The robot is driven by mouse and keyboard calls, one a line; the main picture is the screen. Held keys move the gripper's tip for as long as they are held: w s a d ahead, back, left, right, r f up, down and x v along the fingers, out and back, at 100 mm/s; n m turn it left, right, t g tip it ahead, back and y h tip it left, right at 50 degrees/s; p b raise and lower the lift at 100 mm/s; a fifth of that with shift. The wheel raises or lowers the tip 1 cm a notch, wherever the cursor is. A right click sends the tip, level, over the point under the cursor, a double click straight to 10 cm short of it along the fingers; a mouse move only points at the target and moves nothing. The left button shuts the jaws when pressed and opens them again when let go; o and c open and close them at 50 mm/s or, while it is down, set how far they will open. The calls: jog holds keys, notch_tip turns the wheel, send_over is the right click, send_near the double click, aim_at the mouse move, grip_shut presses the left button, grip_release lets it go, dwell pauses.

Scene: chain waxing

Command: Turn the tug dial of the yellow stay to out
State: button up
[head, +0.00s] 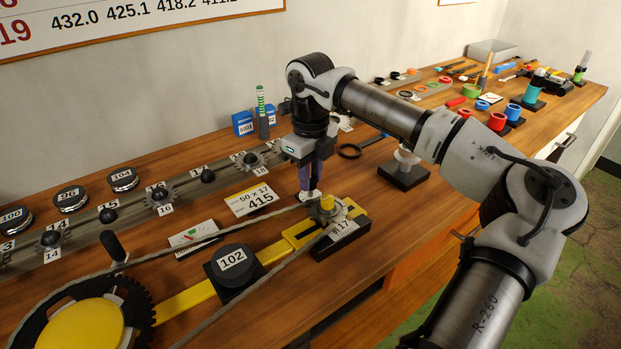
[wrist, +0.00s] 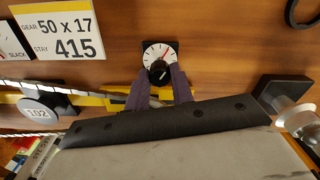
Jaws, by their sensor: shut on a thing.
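The yellow stay (head: 185,302) runs from the large toothed wheel with a yellow centre (head: 85,335) to the small cog (head: 328,205) by the "17" label. The tug dial (wrist: 150,50) has a white face with tick marks and a red pointer, which points up and a little right in the wrist view. A dark knob (wrist: 158,72) sits at its centre. My gripper (wrist: 159,78) has its purple fingers shut on this knob. In the head view my gripper (head: 311,190) points down beside the cog and hides most of the dial.
A chain (head: 165,252) runs between the large wheel and the cog. A black block marked 102 (head: 235,265) stands on the stay. A "50 x 17, 415" card (head: 251,200) lies left of my gripper. A black base with a pale spool (head: 404,174) stands to the right.

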jog(key=n+b, duration=0.1)
jog(key=n, duration=0.5)
dwell(0.6)
jog(key=o, duration=1)
notch_tip(320, 180, up, 14)
jog(key=shift+f+b, duration=0.1)
jog(key=shift+b, duration=0.5)
